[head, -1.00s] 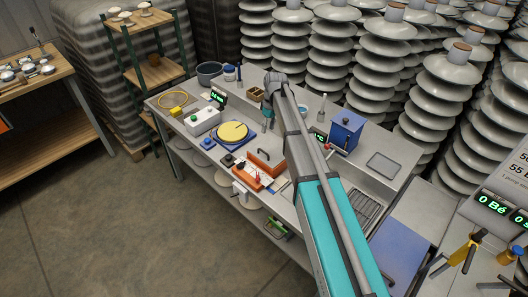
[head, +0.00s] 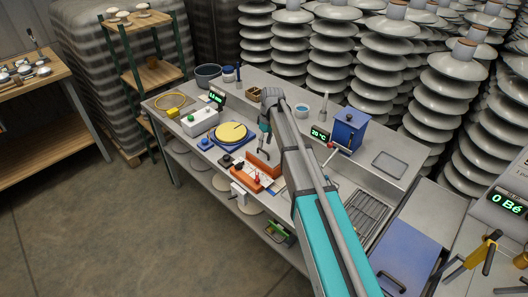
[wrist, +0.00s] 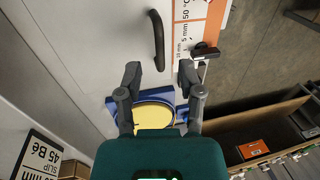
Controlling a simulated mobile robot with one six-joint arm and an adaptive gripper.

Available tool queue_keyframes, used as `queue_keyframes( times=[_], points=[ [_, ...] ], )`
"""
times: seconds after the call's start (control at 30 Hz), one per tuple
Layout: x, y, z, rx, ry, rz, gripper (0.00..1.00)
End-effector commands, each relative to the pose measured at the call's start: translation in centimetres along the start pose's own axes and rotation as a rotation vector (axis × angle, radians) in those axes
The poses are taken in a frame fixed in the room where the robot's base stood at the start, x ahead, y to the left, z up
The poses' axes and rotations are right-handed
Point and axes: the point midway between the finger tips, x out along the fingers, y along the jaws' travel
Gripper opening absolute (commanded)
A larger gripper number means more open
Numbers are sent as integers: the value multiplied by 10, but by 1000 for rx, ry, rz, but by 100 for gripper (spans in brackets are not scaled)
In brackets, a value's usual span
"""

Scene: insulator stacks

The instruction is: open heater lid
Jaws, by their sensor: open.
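My gripper (head: 265,129) hangs over the bench, near the yellow disc. In the wrist view its two fingers (wrist: 156,88) are apart with nothing between them. A dark curved handle (wrist: 157,40) stands just ahead and left of the fingers, apart from them, over a pale surface. An orange-edged label (wrist: 190,25) reading 50 °C lies beside the handle. I cannot tell for certain which part is the heater lid.
A yellow disc on a blue base (head: 231,133) sits left of my gripper. A blue box (head: 348,131) with a red-knobbed lever and a display reading 20 °C (head: 319,133) stand to the right. A blue panel (head: 402,247) lies at the lower right. Open floor lies in front.

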Motion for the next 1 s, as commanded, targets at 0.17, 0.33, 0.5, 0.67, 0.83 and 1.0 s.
queue_keyframes(
  times=[0.17,0.33,0.5,0.67,0.83,1.0],
  points=[
    [17,0,0,0,0,0,48],
    [25,0,0,-1,0,0,48],
    [28,0,0,-1,0,0,48],
    [28,0,0,-1,0,0,48],
    [28,0,0,-1,0,0,48],
    [28,0,0,-1,0,0,20]
  ],
)
